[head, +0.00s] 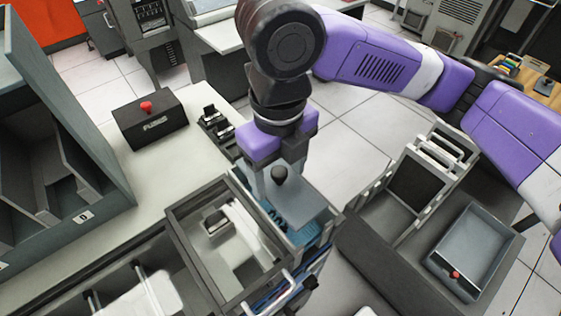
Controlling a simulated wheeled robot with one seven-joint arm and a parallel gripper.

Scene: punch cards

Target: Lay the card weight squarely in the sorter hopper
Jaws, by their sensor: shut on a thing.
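My gripper (278,176) points down near the middle of the head view and is shut on the dark knob of the card weight. The card weight (308,203) is a flat grey plate with a round dark knob (279,173). It is over a blue-teal, open-topped bay (308,234), which looks like the sorter hopper. The plate covers much of this bay. I cannot tell whether the plate touches what is beneath it or how squarely it sits.
A framed clear window (178,232) stands close left of the bay. A black box with a red button (150,120) sits on the pale counter. Dark panels stand at far left.

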